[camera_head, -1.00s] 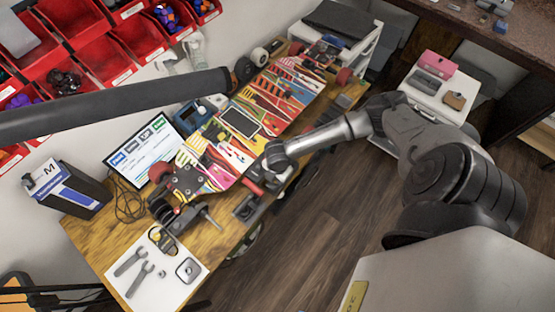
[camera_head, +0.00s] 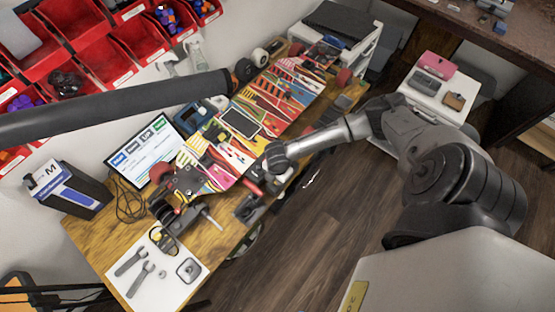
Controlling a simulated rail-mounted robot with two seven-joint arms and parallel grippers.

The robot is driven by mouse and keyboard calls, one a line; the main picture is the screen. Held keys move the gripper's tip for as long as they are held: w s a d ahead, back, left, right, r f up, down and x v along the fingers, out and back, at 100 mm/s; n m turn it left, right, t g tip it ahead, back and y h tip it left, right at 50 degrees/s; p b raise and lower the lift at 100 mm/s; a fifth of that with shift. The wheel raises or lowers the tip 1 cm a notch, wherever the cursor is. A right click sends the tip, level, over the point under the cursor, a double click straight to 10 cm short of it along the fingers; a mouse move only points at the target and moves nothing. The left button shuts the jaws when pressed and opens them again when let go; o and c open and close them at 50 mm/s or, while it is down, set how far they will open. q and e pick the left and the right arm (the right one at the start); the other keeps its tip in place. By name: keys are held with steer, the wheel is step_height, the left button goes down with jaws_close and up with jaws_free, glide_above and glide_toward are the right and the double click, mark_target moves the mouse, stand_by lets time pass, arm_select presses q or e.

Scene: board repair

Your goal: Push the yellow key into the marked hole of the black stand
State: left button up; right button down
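I cannot make out a yellow key for sure. A small yellow piece (camera_head: 156,234) lies at the front left of the bench, beside a black tool. A low black block (camera_head: 248,209) at the bench's front edge may be the stand; its marked hole is too small to tell. My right gripper (camera_head: 272,163) is low over the front edge of the colourful board, just behind the block, near a red part (camera_head: 252,187). Its fingertips are too small and dark to read. A dark arm crosses from the left over the bench; no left gripper fingers can be made out.
The patterned board (camera_head: 265,108) with wheels lies along the wooden bench (camera_head: 125,228). A white sheet (camera_head: 140,288) with wrenches lies front left. Red bins (camera_head: 100,62) hang on the wall.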

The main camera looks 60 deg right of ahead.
steer(key=shift+f, duration=0.15)
stand_by(0.4)
steer(key=shift+f, duration=0.25)
stand_by(0.4)
steer(key=c, duration=1.1)
jaws_free()
steer(key=shift+o, duration=1.2)
steer(key=shift+s+d+f, duration=0.1)
steer(key=shift+s, duration=0.05)
steer(key=shift+c, duration=1.2)
steer(key=shift+o, duration=0.6)
